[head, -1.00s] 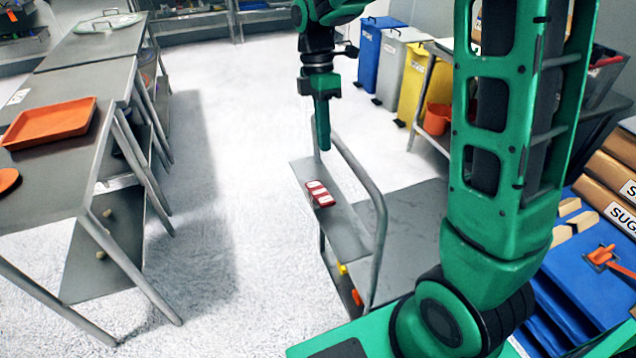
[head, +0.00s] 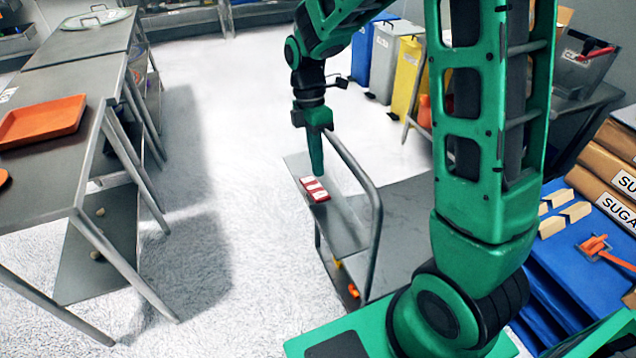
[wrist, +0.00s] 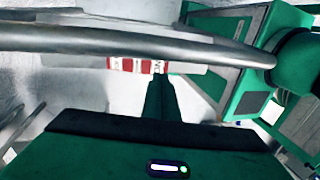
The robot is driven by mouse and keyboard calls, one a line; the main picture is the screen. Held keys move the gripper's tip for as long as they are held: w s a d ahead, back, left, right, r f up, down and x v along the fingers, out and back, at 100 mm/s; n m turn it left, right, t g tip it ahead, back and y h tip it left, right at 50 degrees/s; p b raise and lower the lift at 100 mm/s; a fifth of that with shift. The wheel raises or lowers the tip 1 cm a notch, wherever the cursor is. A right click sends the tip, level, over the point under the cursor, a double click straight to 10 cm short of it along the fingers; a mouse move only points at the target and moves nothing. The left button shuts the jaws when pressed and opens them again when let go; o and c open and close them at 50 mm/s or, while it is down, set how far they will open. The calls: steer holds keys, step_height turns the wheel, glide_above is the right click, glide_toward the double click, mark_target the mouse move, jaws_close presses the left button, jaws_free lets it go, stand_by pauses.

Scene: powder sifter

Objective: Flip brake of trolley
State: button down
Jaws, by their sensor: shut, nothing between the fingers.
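The trolley (head: 345,226) has a grey metal narrow shelf, a bent tube handle (head: 374,225) and a wider flat deck (head: 405,215). A red-and-white striped piece (head: 314,189) lies on the narrow shelf; it also shows in the wrist view (wrist: 127,65), beyond the handle tube (wrist: 110,40). A small yellow part (head: 338,263) and an orange part (head: 353,291) sit low under the trolley. I cannot tell which part is the brake. My gripper (head: 317,173) is shut and empty. It points down just above the striped piece, left of the handle; contact cannot be told.
A steel table (head: 75,165) with an orange tray (head: 42,120) stands at left. Open white floor (head: 205,180) lies between table and trolley. Blue, grey and yellow bins (head: 405,85) stand behind.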

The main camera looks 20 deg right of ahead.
mark_target(320, 195)
steer(key=shift+x, duration=3)
